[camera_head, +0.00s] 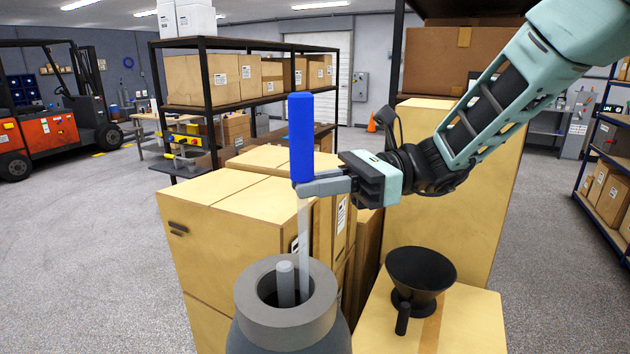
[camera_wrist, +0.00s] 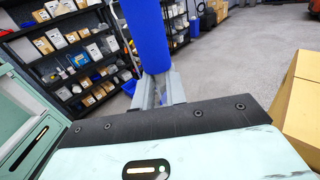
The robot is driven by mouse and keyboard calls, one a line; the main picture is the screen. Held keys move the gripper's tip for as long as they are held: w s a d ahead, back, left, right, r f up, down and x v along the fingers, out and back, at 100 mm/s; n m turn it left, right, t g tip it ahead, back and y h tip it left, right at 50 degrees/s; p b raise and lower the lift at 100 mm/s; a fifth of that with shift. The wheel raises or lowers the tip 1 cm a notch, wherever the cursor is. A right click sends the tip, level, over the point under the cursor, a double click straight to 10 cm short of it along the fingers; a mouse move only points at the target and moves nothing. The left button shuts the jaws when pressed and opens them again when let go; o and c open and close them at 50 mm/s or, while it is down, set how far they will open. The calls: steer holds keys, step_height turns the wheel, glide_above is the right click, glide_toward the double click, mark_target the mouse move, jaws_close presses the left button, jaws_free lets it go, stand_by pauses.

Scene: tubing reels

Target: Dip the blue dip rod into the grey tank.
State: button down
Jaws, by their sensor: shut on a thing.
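The blue dip rod (camera_head: 301,138) stands upright in my gripper (camera_head: 318,186), with its thick blue handle above the fingers and a thin pale shaft below. My gripper is shut on it just under the handle. The grey tank (camera_head: 253,325) is at the bottom of the head view, with a round open mouth. The shaft crosses the tank's far rim and its lower end shows within the mouth; how deep it sits I cannot tell. A short grey post stands in the mouth beside the shaft. The wrist view shows the blue handle (camera_wrist: 147,35) between my fingers (camera_wrist: 160,92).
A black funnel-shaped cup (camera_head: 420,275) stands on a carton (camera_head: 470,318) right of the tank. Large cartons (camera_head: 225,225) stand close behind the tank, and a taller one (camera_head: 470,215) stands behind my arm. Shelves and an orange forklift (camera_head: 50,130) are farther back.

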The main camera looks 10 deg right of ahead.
steer(key=shift+f+b, duration=1.95)
steer(key=shift+f, duration=1.3)
steer(key=shift+r, duration=0.1)
step_height(320, 180, up, 21)
steer(key=p, duration=1.5)
steer(key=shift+p, duration=0.35)
